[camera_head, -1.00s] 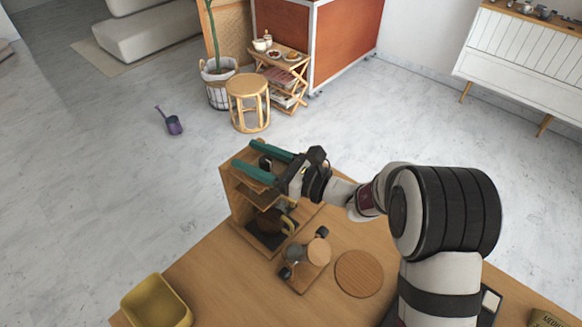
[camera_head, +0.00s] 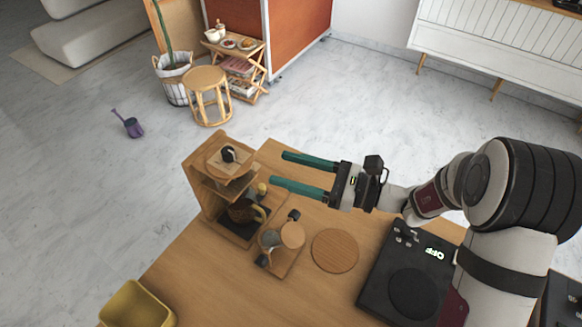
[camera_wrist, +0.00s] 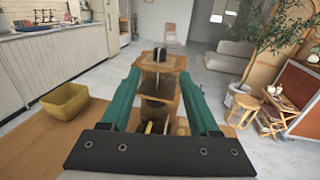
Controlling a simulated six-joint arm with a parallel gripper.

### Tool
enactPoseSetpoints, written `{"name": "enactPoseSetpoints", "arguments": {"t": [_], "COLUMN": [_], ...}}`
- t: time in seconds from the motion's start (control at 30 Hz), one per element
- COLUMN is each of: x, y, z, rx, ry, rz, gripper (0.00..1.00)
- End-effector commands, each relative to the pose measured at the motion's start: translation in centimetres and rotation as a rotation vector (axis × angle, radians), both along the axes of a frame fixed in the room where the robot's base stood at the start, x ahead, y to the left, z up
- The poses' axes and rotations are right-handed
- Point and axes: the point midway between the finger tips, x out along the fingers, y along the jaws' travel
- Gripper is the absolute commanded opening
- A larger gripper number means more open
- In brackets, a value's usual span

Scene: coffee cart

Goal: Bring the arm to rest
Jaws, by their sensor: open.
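My gripper (camera_head: 306,174) is open and empty, with two teal fingers. In the head view it hangs above the wooden table (camera_head: 200,275), to the right of a wooden stand (camera_head: 212,188). A dark object (camera_head: 229,154) sits on the stand's top. A pot with a yellow handle (camera_head: 245,212) stands in its lower part. In the wrist view the stand (camera_wrist: 158,95) shows ahead, between the fingers (camera_wrist: 161,88) and apart from them.
A small wooden tray with a few items (camera_head: 281,262), a round wooden board (camera_head: 335,250) and a black device reading OFF (camera_head: 408,280) lie on the table. A yellow bin (camera_head: 135,306) is at the front left. Beyond the table are a stool (camera_head: 207,95) and open floor.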

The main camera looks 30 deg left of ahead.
Motion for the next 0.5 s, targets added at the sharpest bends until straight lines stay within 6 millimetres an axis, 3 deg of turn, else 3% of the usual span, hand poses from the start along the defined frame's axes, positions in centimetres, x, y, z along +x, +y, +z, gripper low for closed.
{"name": "enactPoseSetpoints", "arguments": {"t": [0.27, 0.37, 0.47, 0.5], "x": [-0.4, -3.5, -9.2, -11.2], "y": [-0.2, -2.4, -7.8, -10.5], "z": [0.4, 2.2, 3.0, 2.6], "rx": [-0.010, -0.100, -0.318, -0.425], "ry": [-0.017, -0.145, -0.387, -0.489], "rz": [0.012, 0.114, 0.281, 0.343], "gripper": [0.62, 0.62, 0.62, 0.62]}}
